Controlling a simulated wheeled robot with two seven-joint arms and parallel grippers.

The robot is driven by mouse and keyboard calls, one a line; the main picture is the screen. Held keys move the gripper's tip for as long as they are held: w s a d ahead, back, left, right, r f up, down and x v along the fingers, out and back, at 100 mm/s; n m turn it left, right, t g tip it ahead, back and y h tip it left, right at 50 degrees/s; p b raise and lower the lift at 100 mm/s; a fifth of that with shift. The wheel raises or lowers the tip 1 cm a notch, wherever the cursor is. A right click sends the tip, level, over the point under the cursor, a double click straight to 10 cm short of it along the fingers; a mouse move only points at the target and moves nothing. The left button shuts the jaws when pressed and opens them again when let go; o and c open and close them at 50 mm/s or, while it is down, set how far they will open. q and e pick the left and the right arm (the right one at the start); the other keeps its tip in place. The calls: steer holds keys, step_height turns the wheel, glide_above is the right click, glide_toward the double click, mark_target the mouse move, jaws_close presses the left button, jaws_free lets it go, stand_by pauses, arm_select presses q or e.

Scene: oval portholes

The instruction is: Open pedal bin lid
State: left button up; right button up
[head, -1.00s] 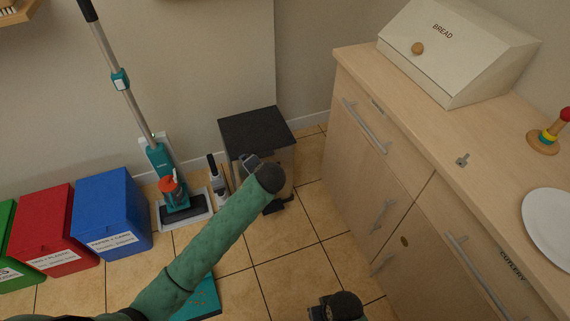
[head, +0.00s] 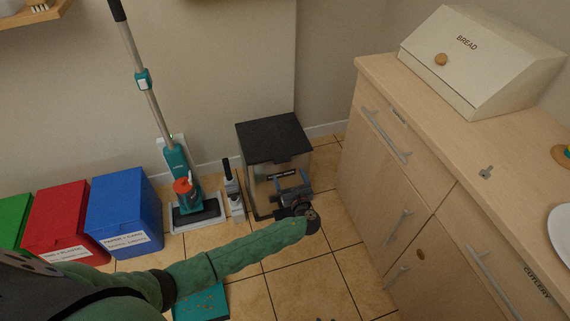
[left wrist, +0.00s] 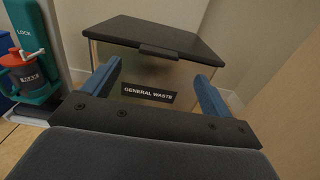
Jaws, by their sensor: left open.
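The pedal bin (head: 262,178) stands on the tiled floor against the wall, with a dark flat lid (head: 273,138) that is closed. In the left wrist view its lid (left wrist: 160,36) has a dark tab at the front edge, and the front carries a "GENERAL WASTE" label (left wrist: 148,93). My left gripper (head: 292,180) is in front of the bin, below lid height. Its two blue fingers are apart, on either side of the label in the left wrist view (left wrist: 157,85), with nothing between them. The pedal is not clearly visible. My right gripper is not clearly seen.
A wooden cabinet (head: 400,190) with bar handles stands to the right of the bin. A teal floor cleaner (head: 181,175) and a small white-and-dark device (head: 232,188) stand to its left, then blue (head: 124,212) and red (head: 55,221) recycling bins.

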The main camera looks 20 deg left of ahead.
mark_target(283, 162)
arm_select(q)
steer(key=shift+x, duration=3.9)
steer(key=shift+r, duration=0.1)
steer(key=c, duration=1.4)
